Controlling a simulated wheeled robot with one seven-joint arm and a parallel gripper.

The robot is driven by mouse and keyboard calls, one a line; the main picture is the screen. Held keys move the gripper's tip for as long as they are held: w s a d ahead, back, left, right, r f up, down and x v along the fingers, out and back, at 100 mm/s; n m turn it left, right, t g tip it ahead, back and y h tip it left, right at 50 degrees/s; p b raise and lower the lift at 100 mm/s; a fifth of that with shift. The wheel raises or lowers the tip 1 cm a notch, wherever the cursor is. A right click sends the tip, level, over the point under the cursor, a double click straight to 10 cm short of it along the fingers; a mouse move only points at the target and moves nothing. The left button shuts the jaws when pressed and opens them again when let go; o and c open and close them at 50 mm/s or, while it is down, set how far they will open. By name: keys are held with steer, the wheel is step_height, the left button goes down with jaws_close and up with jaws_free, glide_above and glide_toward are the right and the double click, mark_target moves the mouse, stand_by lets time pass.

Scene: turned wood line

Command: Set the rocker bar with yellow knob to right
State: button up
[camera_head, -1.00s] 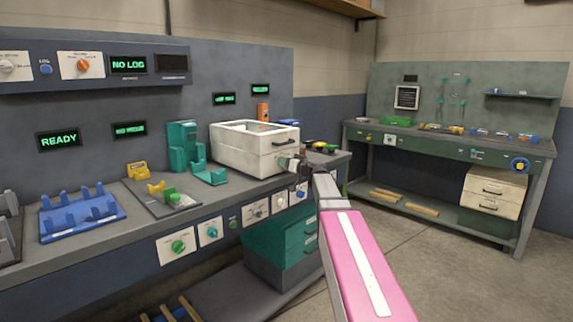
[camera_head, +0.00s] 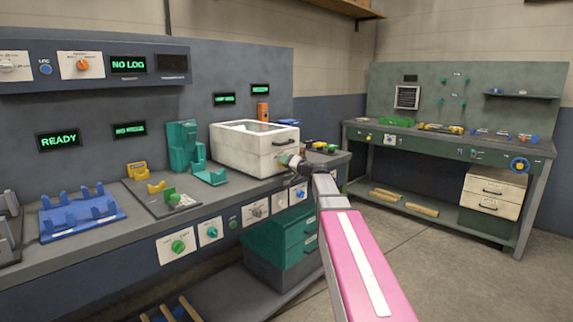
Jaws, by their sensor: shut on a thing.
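My gripper (camera_head: 289,162) is at the lower right corner of the white box, at the end of my pink arm. It is small and dark here, and its fingers are hard to make out. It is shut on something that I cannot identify. I cannot clearly pick out the rocker bar with the yellow knob. A small yellow knob (camera_head: 368,138) shows on the front of the far bench, well away from my gripper, but I cannot tell whether it belongs to a rocker bar.
The white box (camera_head: 240,153) stands on the near bench (camera_head: 130,235), close to my gripper. Small yellow and dark parts (camera_head: 320,146) lie right of it. Plates with knobs line the bench front. A green drawer unit (camera_head: 285,250) is below. Open floor separates the far bench (camera_head: 440,142).

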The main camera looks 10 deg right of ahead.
steer(key=shift+m, duration=3.6)
steer(key=shift+f+m, duration=0.1)
steer(key=shift+m, duration=3.3)
steer(key=o, duration=0.9)
steer(key=v, duration=1.1)
